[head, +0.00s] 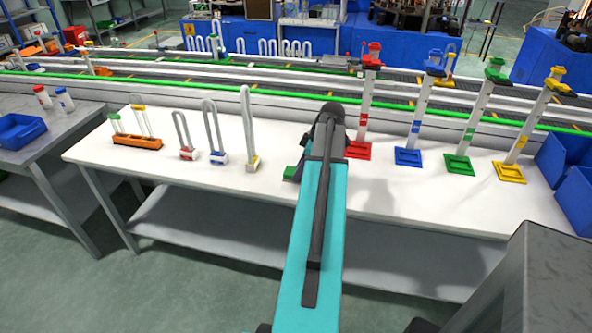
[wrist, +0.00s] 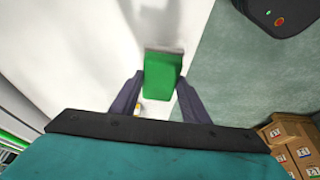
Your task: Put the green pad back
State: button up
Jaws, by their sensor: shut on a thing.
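A green pad (wrist: 162,78), a block with a dark edge along its top, is between the two fingers of my gripper (wrist: 160,88) in the wrist view. My gripper is shut on it, over the white table (wrist: 215,15). In the head view a green piece of it (head: 290,172) shows left of my arm, which hides the rest and the fingers. I cannot tell whether the pad touches the table. The green stand (head: 459,164) stands upright to the right, with a green base, a green mark and a green top.
Red (head: 359,150), blue (head: 408,157) and yellow (head: 510,172) stands share the right side of the table. Looped tubes on small bases (head: 220,158) and an orange rack (head: 138,141) stand at left. Blue bins (head: 568,160) are at the right end. A conveyor (head: 270,103) runs behind.

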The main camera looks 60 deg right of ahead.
jog(key=shift+w+d+f+p, duration=0.2)
jog(key=shift+w+d+p, duration=0.25)
jog(key=shift+w+d, duration=1.05)
jog(key=shift+f, duration=0.1)
jog(key=shift+f+p, duration=0.7)
jog(key=shift+f, duration=0.95)
jog(key=shift+f, duration=0.2)
jog(key=o, duration=1)
jog(key=shift+r, duration=0.25)
jog(key=b+v, duration=0.3)
jog(key=v, duration=0.9)
